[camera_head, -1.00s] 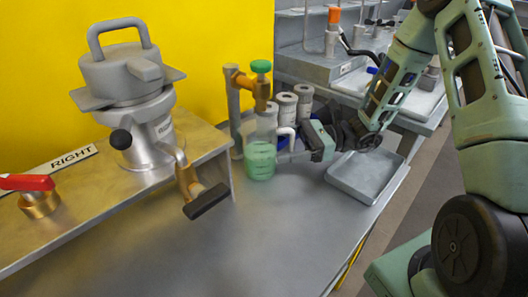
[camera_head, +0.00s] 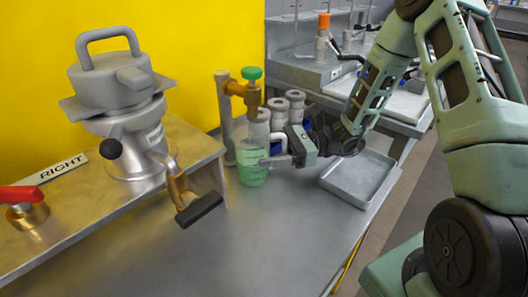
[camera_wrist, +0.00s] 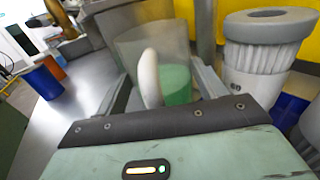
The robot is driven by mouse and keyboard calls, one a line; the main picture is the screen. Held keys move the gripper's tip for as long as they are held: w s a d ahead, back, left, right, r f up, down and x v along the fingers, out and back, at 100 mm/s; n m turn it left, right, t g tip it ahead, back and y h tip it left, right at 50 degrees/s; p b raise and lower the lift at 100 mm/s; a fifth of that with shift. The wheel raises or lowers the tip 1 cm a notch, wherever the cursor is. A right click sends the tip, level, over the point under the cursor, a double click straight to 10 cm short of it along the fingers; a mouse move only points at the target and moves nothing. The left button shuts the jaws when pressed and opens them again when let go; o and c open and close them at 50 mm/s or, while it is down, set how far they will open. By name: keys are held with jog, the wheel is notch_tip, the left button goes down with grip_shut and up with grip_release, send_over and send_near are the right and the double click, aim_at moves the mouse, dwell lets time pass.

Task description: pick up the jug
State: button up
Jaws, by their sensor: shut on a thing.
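The jug (camera_head: 253,156) is clear, with green liquid in its lower part and a pale handle. It stands upright under the brass tap with the green knob (camera_head: 252,73); I cannot tell whether its base touches the table. My gripper (camera_head: 277,160) reaches it from the right and is shut on the jug's handle side. In the wrist view the jug (camera_wrist: 178,82) is between the fingers, its white handle (camera_wrist: 149,78) towards the palm. The lower part of the jug is hidden in the wrist view.
Grey ribbed bottles (camera_head: 296,103) stand close behind the gripper, one large in the wrist view (camera_wrist: 262,55). A grey tray (camera_head: 358,177) lies to the right. A bench with a large metal vessel (camera_head: 125,105) is at left. The front table is clear.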

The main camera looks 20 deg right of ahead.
aim_at(270, 137)
jog(key=shift+r, duration=0.2)
jog(key=shift+r+p, duration=0.3)
jog(key=shift+r, duration=1.25)
jog(key=s+d+p, duration=0.2)
jog(key=s+d, duration=0.1)
jog(key=s, duration=0.5)
jog(key=s+d+p, duration=0.1)
jog(key=s+d, duration=0.3)
jog(key=s, duration=0.4)
jog(key=shift+s+p, duration=0.2)
jog(key=shift+p, duration=0.15)
